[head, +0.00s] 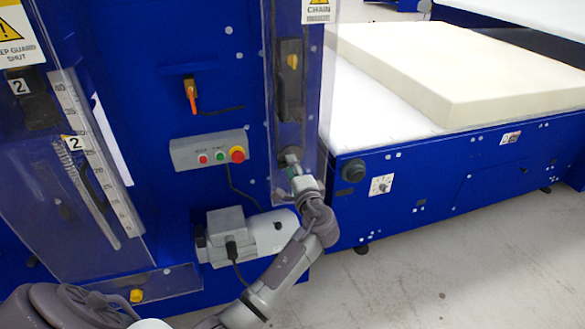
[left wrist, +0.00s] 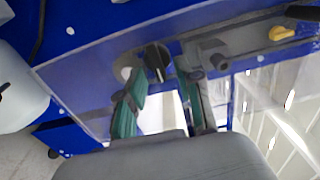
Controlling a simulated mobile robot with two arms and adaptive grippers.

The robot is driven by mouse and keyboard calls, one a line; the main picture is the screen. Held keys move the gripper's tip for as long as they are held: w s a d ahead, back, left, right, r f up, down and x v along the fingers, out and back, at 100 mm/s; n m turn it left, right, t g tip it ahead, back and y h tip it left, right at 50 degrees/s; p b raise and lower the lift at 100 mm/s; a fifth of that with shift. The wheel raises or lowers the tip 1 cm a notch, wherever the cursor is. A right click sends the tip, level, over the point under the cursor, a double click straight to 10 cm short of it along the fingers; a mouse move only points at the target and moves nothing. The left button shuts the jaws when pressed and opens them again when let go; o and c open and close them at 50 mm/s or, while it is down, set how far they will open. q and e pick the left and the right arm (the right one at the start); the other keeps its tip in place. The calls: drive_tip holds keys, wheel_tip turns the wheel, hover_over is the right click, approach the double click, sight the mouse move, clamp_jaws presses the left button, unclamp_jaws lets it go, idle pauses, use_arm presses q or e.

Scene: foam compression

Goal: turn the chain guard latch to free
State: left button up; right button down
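The chain guard (head: 318,75) is a clear cover on the blue machine, under a yellow-and-white CHAIN label (head: 318,10). Low on it, a black latch knob (left wrist: 156,58) with a round grey plate shows in the left wrist view. My left gripper (head: 290,165) is at the guard's lower part and hides most of the latch area in the head view. In the left wrist view its green-padded fingers (left wrist: 163,75) are spread, one on each side of the knob. I cannot tell whether either finger touches it. My right gripper is out of view.
A button box (head: 209,150) and an orange-handled switch (head: 191,95) are left of the guard. A grey motor (head: 245,235) sits below, close to my left forearm. A blue table (head: 450,185) bearing a cream foam block (head: 450,70) stands right. Floor at front right is clear.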

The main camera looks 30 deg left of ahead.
use_arm(q)
drive_tip(key=v, duration=1.2)
idle(0.3)
